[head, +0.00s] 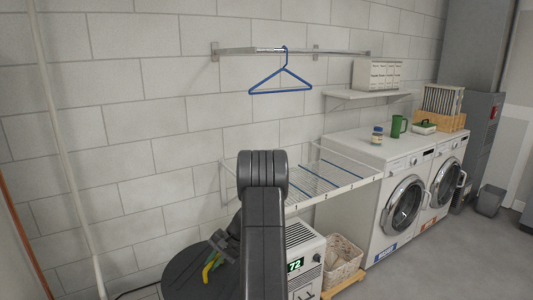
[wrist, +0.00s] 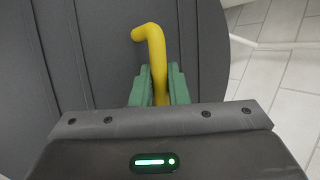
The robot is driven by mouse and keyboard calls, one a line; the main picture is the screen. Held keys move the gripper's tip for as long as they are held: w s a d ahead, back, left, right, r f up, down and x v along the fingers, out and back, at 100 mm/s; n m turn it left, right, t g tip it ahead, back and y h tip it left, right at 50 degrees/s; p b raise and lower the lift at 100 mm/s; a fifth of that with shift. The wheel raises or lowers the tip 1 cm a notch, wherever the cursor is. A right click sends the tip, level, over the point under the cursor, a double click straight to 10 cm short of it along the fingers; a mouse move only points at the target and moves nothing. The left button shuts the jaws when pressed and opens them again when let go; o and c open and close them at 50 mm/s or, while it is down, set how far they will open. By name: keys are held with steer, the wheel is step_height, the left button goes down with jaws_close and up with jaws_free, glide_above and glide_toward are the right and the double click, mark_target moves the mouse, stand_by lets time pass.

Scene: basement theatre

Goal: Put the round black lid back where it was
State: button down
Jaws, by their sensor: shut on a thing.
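The round black lid (head: 185,278) shows at the bottom left of the head view, partly hidden by my arm. In the wrist view its dark grooved face (wrist: 75,50) fills the left and middle, with its curved edge at the right. A bent yellow handle (wrist: 149,36) stands out over the lid. My gripper (wrist: 157,85), with green fingers, is shut on this handle. In the head view my gripper (head: 213,262) is low beside the arm, over the lid. What is under the lid is hidden, and I cannot tell whether it rests on anything.
A white unit with a "72" display (head: 304,246) stands right of my arm, beside a wicker basket (head: 342,257). A wire drying rack (head: 325,182) juts from the wall above them. Washing machines (head: 404,206) stand at the right. Grey floor (head: 440,262) is clear at front right.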

steer(key=s+d+r+n+g+p, duration=0.1)
steer(key=d+r+p, duration=0.25)
steer(key=d, duration=0.55)
steer(key=s+d+r+n+g+p, duration=0.1)
steer(key=s+d+r+p, duration=0.15)
steer(key=d+r, duration=0.4)
steer(key=s+d+f, duration=0.2)
steer(key=s+f, duration=0.2)
steer(key=f, duration=0.3)
steer(key=shift+s+d+f+n, duration=0.3)
steer(key=shift+s, duration=0.1)
steer(key=shift+a, duration=0.1)
